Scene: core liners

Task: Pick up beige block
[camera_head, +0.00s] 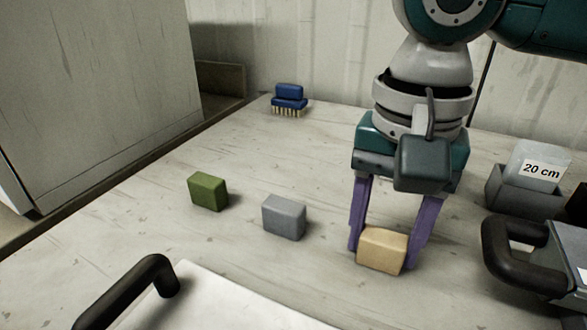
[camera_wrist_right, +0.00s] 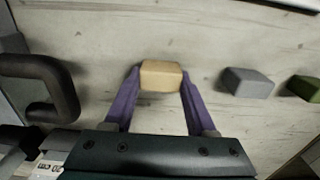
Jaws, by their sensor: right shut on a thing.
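The beige block (camera_head: 382,250) sits at the front right of the pale wooden table in the head view. My right gripper (camera_head: 382,248) comes down from above with its purple fingers on either side of the block, shut on it. In the right wrist view the block (camera_wrist_right: 161,76) lies between the two fingertips (camera_wrist_right: 160,80). I cannot tell whether the block is clear of the table. My left gripper is not in view.
A grey block (camera_head: 284,217) and a green block (camera_head: 208,191) stand left of the beige block. A blue brush (camera_head: 289,100) lies at the back. A grey box labelled "20 cm" (camera_head: 536,168) and a black handle (camera_head: 505,258) are close on the right. Another black handle (camera_head: 130,290) is at front left.

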